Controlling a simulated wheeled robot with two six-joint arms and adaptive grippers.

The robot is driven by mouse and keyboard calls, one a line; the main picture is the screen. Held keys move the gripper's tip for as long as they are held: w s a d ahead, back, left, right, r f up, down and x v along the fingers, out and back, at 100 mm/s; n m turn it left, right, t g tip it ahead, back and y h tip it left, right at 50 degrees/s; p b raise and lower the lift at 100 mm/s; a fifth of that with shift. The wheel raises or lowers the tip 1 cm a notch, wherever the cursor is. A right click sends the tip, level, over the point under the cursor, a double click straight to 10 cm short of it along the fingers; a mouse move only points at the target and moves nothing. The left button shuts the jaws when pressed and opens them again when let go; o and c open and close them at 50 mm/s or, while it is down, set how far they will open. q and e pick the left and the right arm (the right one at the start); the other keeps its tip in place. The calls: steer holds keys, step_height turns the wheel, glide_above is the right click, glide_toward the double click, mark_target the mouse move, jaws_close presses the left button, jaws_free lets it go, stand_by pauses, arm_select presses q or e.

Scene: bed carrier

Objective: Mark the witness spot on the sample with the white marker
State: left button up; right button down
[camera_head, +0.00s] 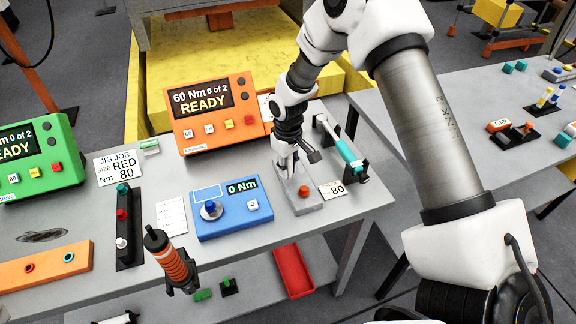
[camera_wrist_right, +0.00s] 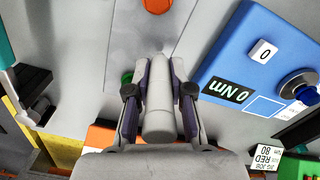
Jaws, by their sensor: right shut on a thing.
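The sample is a grey metal block (camera_head: 309,206) with an orange-red bolt head (camera_head: 304,191) on it, near the table's front right. My right gripper (camera_head: 286,168) is over the far end of the block, fingers pointing down. In the right wrist view the gripper (camera_wrist_right: 160,100) is shut on the white marker (camera_wrist_right: 158,122), which lies between its two fingers and points at the grey block (camera_wrist_right: 150,45). The orange bolt head (camera_wrist_right: 157,5) shows at the top edge there. I cannot tell whether the marker tip touches the block. The witness spot is not distinguishable. My left gripper is out of view.
A blue 0 Nm tester (camera_head: 232,216) stands left of the block. A teal-handled tool (camera_head: 345,150) in a stand is to its right, with a card (camera_head: 333,189) in front. An orange controller (camera_head: 211,112) is behind. An orange-black tool (camera_head: 172,262) is at the front edge.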

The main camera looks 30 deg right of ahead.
steer(key=shift+f, duration=0.5)
stand_by(1.7)
steer(key=shift+s+d+p, duration=0.1)
steer(key=shift+d+p, duration=0.3)
steer(key=shift+p, duration=0.1)
steer(key=shift+s+d, duration=0.2)
steer(key=shift+d, duration=0.55)
steer(key=shift+d+p, duration=0.4)
steer(key=shift+p, duration=0.1)
steer(key=shift+s+d, duration=0.25)
steer(key=shift+d, duration=0.45)
